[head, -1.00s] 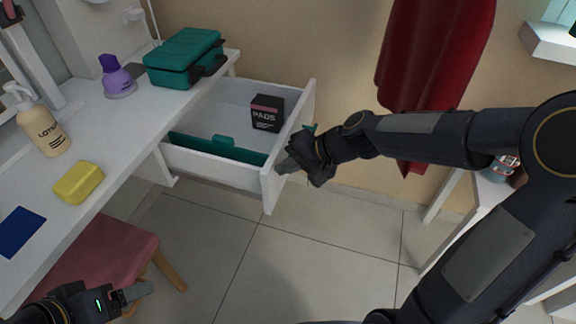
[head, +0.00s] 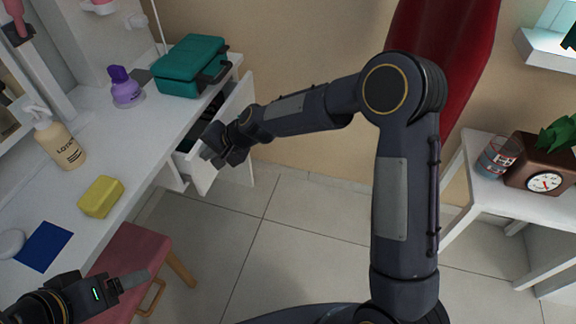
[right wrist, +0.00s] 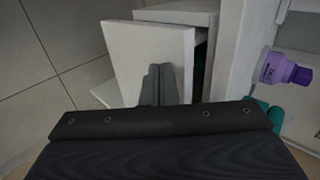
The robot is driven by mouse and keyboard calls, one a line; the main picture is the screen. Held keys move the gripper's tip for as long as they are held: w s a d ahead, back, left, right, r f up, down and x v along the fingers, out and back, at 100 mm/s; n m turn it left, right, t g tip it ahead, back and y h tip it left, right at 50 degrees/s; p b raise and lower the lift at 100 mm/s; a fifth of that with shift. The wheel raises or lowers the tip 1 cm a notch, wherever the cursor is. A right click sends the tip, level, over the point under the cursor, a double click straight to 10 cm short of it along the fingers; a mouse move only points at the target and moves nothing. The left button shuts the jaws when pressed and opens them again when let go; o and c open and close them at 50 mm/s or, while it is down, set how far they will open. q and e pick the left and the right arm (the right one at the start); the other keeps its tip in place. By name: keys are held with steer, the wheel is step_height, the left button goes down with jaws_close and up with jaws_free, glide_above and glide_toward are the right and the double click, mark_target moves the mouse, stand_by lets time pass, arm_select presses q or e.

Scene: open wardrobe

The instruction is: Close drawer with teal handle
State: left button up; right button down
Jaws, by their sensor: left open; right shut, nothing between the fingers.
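The teal handle cannot be seen; my right gripper and wrist cover part of the front. My right gripper (head: 222,158) is shut and empty at the drawer front; its fingers (right wrist: 159,84) lie against or very close to the panel in the right wrist view. My left gripper (head: 135,279) is open and empty at the lower left, over the pink stool.
On the white desk (head: 130,150) stand a teal case (head: 190,65), a purple bottle (head: 124,88), a lotion bottle (head: 58,143) and a yellow sponge (head: 101,196). A pink stool (head: 125,250) is below. A side table with a clock (head: 543,182) is at right. The floor between is clear.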

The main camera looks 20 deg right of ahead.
steer(key=w+a, duration=0.1)
steer(key=w+a+p, duration=0.1)
steer(key=a, duration=0.1)
steer(key=w+a, duration=0.1)
steer(key=shift+a+r+p, duration=0.1)
steer(key=shift+a+p, duration=0.2)
steer(key=shift+w, duration=0.1)
